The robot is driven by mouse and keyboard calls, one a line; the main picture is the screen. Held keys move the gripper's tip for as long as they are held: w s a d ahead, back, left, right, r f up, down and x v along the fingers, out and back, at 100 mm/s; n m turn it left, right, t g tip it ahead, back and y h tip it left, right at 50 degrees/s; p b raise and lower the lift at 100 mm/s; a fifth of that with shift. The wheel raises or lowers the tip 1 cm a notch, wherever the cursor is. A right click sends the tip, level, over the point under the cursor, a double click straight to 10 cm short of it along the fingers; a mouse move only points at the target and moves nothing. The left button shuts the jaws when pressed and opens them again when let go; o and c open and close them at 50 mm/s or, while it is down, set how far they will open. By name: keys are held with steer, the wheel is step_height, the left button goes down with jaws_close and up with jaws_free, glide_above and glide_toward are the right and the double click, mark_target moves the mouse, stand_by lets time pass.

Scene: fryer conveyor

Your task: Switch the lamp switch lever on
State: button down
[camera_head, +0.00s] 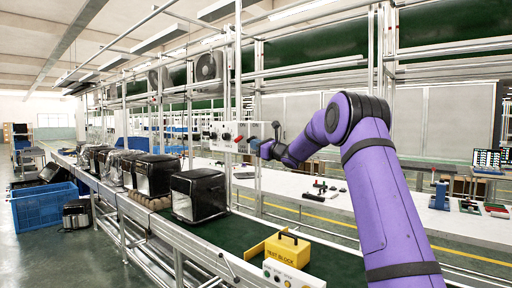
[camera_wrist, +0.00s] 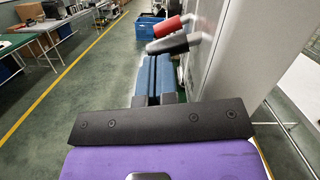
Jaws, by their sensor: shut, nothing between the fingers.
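A white control panel (camera_head: 215,128) stands above the conveyor with small knobs and levers on its face. In the wrist view a lever with a red handle (camera_wrist: 167,27) and one with a black handle (camera_wrist: 168,45) stick out from the panel (camera_wrist: 232,45). I cannot tell which one is the lamp switch lever. My gripper (camera_head: 253,145) is at the panel's right end. Its blue fingers (camera_wrist: 153,78) are shut and empty, pointing toward the levers, with the black handle just beyond their tips. Whether they touch it is unclear.
Black fryers (camera_head: 198,194) stand along the conveyor (camera_head: 150,220). A yellow test block (camera_head: 287,250) sits at the conveyor's near end. A blue crate (camera_head: 45,208) is on the floor at left. Metal posts (camera_head: 238,80) rise beside the panel. A white table (camera_head: 320,198) lies behind.

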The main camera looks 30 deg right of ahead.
mark_target(254, 137)
steer(key=r+m, duration=0.1)
steer(key=m, duration=0.1)
steer(key=r+m+h, duration=0.1)
steer(key=m, duration=0.2)
steer(key=a+r+m+h, duration=0.1)
steer(key=m, duration=0.1)
steer(key=shift+s+m+t, duration=0.2)
steer(key=shift+m+t, duration=0.1)
steer(key=shift+m, duration=0.1)
